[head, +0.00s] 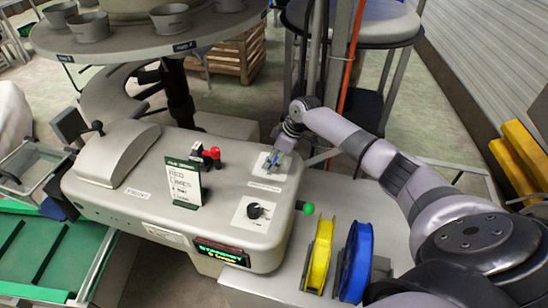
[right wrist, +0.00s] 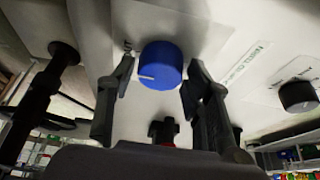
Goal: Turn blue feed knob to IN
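The blue feed knob (right wrist: 161,64) is in the middle of the right wrist view, on a white plate of the machine panel. A short white mark on it points left in that view, with small lettering beside the knob. My right gripper (right wrist: 160,82) is open, with one finger on each side of the knob and visible gaps to it. In the head view my right gripper (head: 276,156) is over the plate at the back right of the grey machine (head: 225,178) and mostly hides the knob. My left gripper is not in view.
A black knob (head: 255,211) sits nearer the front of the panel, with a green-tipped lever (head: 307,208) beside it. A green card (head: 183,184) and a red knob (head: 214,153) stand to the left. Yellow (head: 319,255) and blue (head: 356,262) reels stand at the front right.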

